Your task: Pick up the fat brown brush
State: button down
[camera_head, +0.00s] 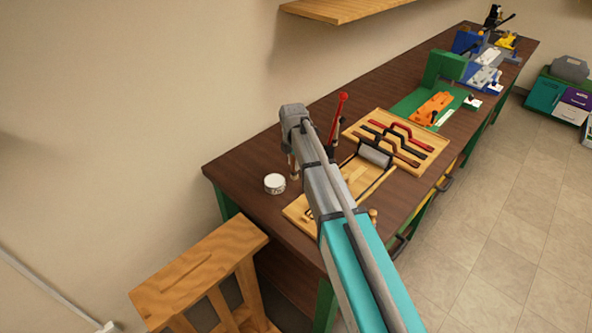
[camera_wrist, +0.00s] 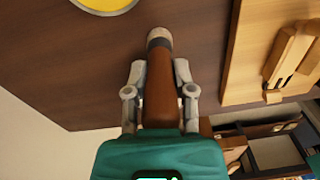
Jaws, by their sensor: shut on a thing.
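The fat brown brush (camera_wrist: 158,85) shows in the wrist view as a thick brown handle with a grey band and a pale tip at the far end. My gripper (camera_wrist: 160,75) has its two grey fingers on either side of the handle, shut on it. In the head view my gripper (camera_head: 292,168) points down over the dark brown bench top, and a small part of the brush (camera_head: 294,176) shows below it. The arm hides much of this area, and I cannot tell whether the brush touches the bench.
A round white tin (camera_head: 275,183) stands left of my gripper on the bench (camera_head: 235,165). A wooden board (camera_head: 299,213) with a roller lies right. Behind it is a wooden tray (camera_head: 369,117) with red and black handled tools. A wooden stool (camera_head: 200,270) stands in front.

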jog(key=shift+r, duration=0.15)
jog(key=shift+r+p, duration=0.95)
jog(key=shift+p, duration=0.15)
jog(key=s+r+p, duration=1)
jog(key=s, duration=0.4)
jog(key=shift+r+p, duration=0.4)
jog(key=shift+d, duration=0.1)
dwell(0.9)
jog(key=w+a+f+b, duration=0.2)
jog(key=w+a, duration=0.5)
jog(key=w, duration=0.2)
jog(key=shift+w+f, duration=0.2)
jog(key=shift+f, duration=0.05)
